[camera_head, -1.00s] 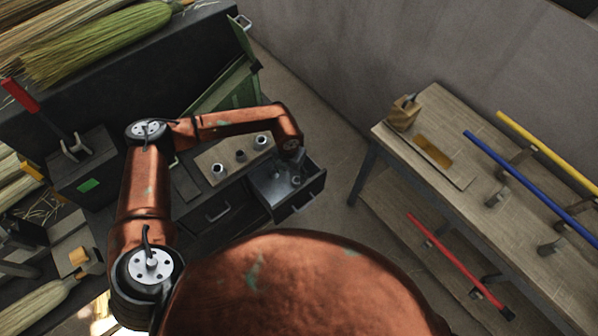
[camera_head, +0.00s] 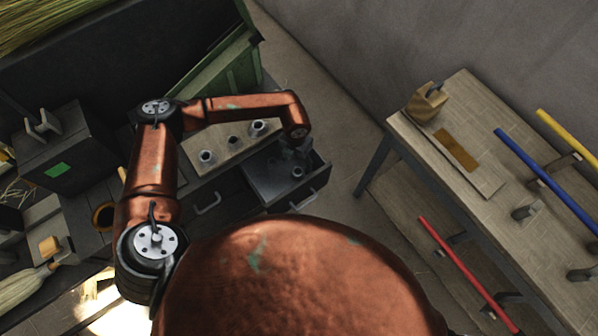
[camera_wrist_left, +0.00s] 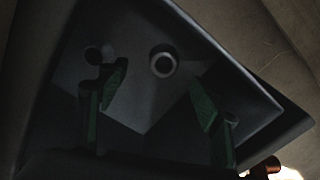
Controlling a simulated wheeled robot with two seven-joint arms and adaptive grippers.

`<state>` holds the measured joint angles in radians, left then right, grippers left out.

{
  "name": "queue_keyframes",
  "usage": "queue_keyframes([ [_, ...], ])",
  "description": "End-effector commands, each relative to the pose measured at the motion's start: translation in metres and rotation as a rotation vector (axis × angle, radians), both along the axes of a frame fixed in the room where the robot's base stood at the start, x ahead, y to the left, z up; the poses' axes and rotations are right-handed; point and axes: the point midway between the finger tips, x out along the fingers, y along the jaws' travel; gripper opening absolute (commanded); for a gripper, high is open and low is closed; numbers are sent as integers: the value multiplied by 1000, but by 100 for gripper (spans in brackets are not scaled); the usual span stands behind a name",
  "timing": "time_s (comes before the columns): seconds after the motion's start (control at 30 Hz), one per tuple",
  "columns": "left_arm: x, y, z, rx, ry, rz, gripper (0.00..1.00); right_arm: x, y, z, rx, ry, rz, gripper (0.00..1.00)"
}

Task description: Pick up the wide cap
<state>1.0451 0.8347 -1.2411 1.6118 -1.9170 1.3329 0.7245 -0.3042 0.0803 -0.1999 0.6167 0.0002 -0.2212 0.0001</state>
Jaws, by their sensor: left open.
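In the head view my left arm reaches over an open grey drawer (camera_head: 262,182), with my left gripper (camera_head: 291,157) small and dark above it. A round, hollow cap (camera_head: 297,171) lies in the drawer. In the left wrist view the gripper (camera_wrist_left: 158,86) is open, its green-padded fingers apart and empty. A light ring-shaped cap (camera_wrist_left: 162,62) lies on the drawer floor between and beyond the fingertips. A darker round piece (camera_wrist_left: 97,54) lies to its left, partly covered by the left finger. I cannot tell for certain which is the wide cap. My right gripper is not in view.
Several small metal pieces, one here (camera_head: 206,157), stand on a board (camera_head: 222,157) beside the drawer. The drawer walls surround the gripper's area. A wooden bench (camera_head: 400,122) with coloured handles stands at the right, with bare floor between.

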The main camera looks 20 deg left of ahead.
Motion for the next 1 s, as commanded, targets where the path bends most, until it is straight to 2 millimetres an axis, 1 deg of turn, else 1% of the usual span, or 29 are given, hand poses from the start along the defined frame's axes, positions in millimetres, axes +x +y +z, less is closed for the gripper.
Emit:
queue_keyframes([
  [0.1,-1,-1,-13,0,2,0,60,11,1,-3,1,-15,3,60],
  [0.2,-1,-1,-23,0,2,-2,60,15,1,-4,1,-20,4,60],
  [0.37,-3,-3,-34,-1,1,-2,60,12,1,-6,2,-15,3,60],
  [0.53,-8,-6,-59,0,3,-2,60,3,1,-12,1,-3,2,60],
  [0.63,-7,-6,-73,0,1,-1,60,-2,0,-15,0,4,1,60],
  [0.7,-7,-6,-76,0,1,-1,60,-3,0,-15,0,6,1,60],
  [0.9,-7,-6,-76,0,0,-2,60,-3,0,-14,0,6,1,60],
  [1.0,-6,-5,-75,0,0,-1,53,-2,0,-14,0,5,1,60],
])
